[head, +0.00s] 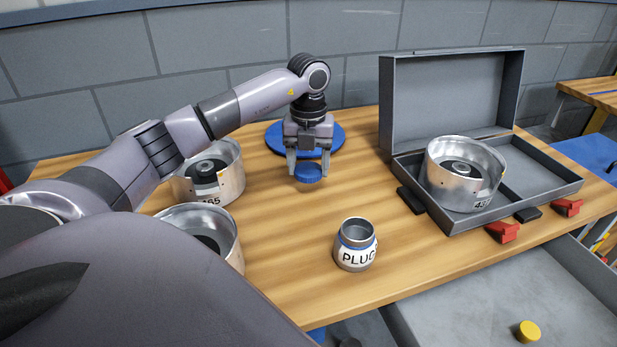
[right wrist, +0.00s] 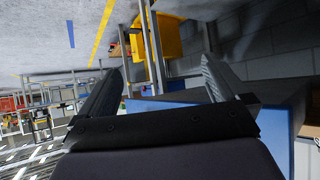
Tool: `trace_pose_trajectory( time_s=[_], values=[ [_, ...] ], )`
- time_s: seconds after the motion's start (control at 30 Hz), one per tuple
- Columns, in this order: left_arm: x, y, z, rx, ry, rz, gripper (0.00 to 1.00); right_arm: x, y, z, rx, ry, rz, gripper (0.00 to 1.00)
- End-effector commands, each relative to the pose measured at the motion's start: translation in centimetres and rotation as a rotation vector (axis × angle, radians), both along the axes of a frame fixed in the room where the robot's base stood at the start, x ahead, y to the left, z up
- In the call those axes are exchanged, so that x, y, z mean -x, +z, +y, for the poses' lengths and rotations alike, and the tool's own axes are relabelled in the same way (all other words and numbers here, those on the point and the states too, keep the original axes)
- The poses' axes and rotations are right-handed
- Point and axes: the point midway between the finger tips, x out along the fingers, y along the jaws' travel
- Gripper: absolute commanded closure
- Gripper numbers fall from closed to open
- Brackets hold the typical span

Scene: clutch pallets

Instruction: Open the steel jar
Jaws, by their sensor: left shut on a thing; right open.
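The steel jar (head: 354,257) stands upright on the table, with a label reading PLUG and a blue band below its rim. Its mouth is open and I see into its hollow top. My left gripper (head: 308,170) is shut on a blue lid (head: 307,175), behind and to the left of the jar and apart from it. Whether the lid touches the table I cannot tell. My right gripper (right wrist: 162,78) shows in the right wrist view with its fingers apart and nothing between them; it is not in the head view.
A round blue disc (head: 275,134) lies behind my left gripper. Metal housings (head: 225,180) stand on the left of the wooden table (head: 290,250). An open grey case (head: 560,178) holds another housing (head: 443,180) on the right. A yellow cap (head: 529,331) lies in a grey tray below.

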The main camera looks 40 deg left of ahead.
Motion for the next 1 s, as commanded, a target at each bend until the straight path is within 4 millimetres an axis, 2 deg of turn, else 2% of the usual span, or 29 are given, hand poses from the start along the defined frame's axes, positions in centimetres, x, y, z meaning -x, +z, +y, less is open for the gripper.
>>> trace_pose_trajectory(
  time_s=[0.23,0.63,0.67,0.7,0.73,1.0],
  values=[
    [0.1,-3.6,0.0,0.001,0.000,0.004,0.74,0.0,0.1,0.0,0.000,0.000,0.000,0.00],
    [0.0,-4.3,0.0,0.000,-0.001,0.001,0.74,0.0,-0.1,0.0,0.000,0.000,-0.001,0.00],
    [0.0,-4.2,0.0,0.001,-0.001,0.001,0.31,0.0,-0.1,0.0,0.000,0.000,-0.001,0.00],
    [0.0,-4.2,0.0,0.001,-0.001,0.001,0.18,0.0,-0.1,0.0,0.000,0.000,-0.001,0.00],
    [0.0,-4.2,0.0,0.001,-0.001,0.001,0.12,0.0,-0.1,0.0,0.000,0.000,-0.001,0.00],
    [0.0,-4.1,0.0,0.001,-0.001,0.001,0.12,0.0,0.0,0.0,0.000,0.000,0.000,0.00]
  ],
)
